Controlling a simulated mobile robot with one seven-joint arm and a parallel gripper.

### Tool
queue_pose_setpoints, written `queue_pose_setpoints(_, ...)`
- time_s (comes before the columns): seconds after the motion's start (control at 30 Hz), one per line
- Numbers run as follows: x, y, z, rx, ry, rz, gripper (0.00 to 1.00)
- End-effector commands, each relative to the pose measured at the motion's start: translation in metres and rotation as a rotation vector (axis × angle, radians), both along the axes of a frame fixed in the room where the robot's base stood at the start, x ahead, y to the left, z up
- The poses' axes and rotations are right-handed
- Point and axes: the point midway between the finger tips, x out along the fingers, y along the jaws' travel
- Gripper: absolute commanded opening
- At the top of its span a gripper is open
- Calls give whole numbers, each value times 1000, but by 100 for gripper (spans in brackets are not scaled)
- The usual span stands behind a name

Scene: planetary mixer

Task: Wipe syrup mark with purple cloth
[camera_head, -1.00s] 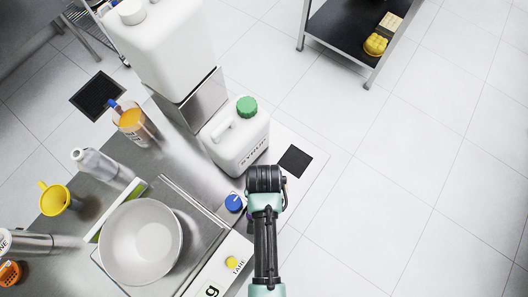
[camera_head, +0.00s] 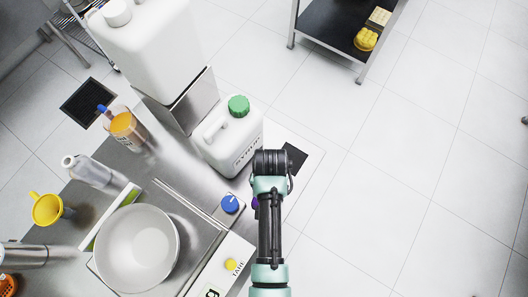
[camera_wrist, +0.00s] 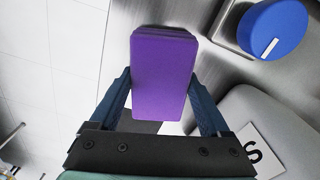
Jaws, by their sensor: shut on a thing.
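The purple cloth (camera_wrist: 164,75) is a folded block between the two fingers of my gripper (camera_wrist: 159,80) in the wrist view, and the gripper is shut on it. In the head view a sliver of the purple cloth (camera_head: 254,203) shows left of my wrist; my arm hides the rest and the fingers. The cloth is near the steel counter edge, right of the blue knob (camera_head: 230,203). The white syrup jug (camera_head: 228,142) with a green cap stands just beyond. I cannot make out a syrup mark in either view.
A scale (camera_head: 222,265) with a steel bowl (camera_head: 136,250) is at the lower left. A large white canister (camera_head: 150,45), an orange-filled jug (camera_head: 124,126), a bottle (camera_head: 88,170) and a yellow funnel (camera_head: 47,208) stand on the counter.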

Motion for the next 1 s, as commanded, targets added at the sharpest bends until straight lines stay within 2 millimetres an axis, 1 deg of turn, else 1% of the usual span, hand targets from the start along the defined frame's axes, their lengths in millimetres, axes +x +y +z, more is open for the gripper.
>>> queue_pose_setpoints(0.17,5,-3,0,0,-1,-1,36)
queue_pose_setpoints(0.5,28,-20,-4,0,0,-1,36)
queue_pose_setpoints(0.77,35,-26,-4,0,0,-2,36)
queue_pose_setpoints(1.0,53,-38,-3,-1,-2,-2,36)
